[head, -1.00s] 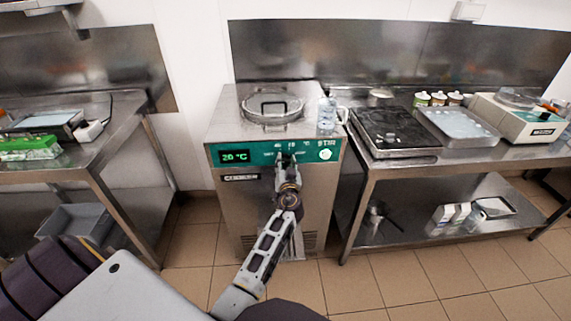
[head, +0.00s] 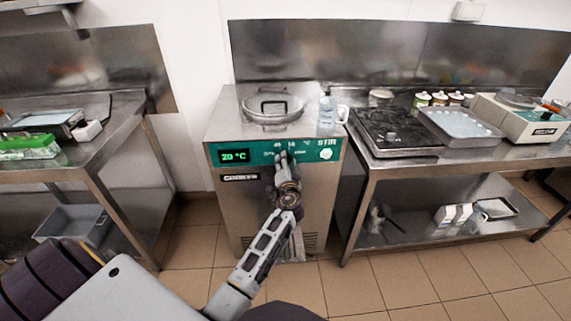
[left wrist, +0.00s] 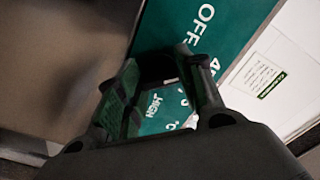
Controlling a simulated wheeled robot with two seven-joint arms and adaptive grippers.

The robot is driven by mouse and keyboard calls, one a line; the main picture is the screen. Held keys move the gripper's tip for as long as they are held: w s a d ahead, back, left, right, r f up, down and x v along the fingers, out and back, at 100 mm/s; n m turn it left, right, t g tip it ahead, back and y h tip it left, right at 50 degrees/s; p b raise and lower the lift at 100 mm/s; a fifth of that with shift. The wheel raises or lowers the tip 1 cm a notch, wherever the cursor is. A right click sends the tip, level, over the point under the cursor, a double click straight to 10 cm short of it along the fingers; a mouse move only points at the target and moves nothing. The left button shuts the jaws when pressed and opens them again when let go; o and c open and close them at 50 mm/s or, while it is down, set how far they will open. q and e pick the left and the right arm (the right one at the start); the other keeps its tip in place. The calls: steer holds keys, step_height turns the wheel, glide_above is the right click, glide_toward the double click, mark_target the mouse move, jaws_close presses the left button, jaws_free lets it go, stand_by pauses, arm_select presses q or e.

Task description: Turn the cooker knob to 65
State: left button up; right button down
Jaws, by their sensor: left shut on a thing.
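The cooker (head: 254,220) is a steel cabinet with a green front panel (head: 262,156) and a round lid on top. Its display (head: 234,156) reads 20 °C. My left gripper (head: 283,157) is at the middle of the panel, fingers pointing at the knob's place under the scale marks. The knob's pointer cannot be seen. My right gripper is not in view.
A white STIR button (head: 325,155) sits right of the gripper on the panel. A clear jug (head: 327,116) stands on the cooker's right top edge. Steel tables flank it, the right one holding a black hob (head: 385,128) and a tray (head: 460,124).

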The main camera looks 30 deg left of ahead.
arm_select(q)
steer(key=m+p, duration=0.4)
steer(key=m, duration=0.9)
steer(key=shift+f, duration=0.1)
steer(key=o, duration=1)
steer(key=shift+v, duration=6)
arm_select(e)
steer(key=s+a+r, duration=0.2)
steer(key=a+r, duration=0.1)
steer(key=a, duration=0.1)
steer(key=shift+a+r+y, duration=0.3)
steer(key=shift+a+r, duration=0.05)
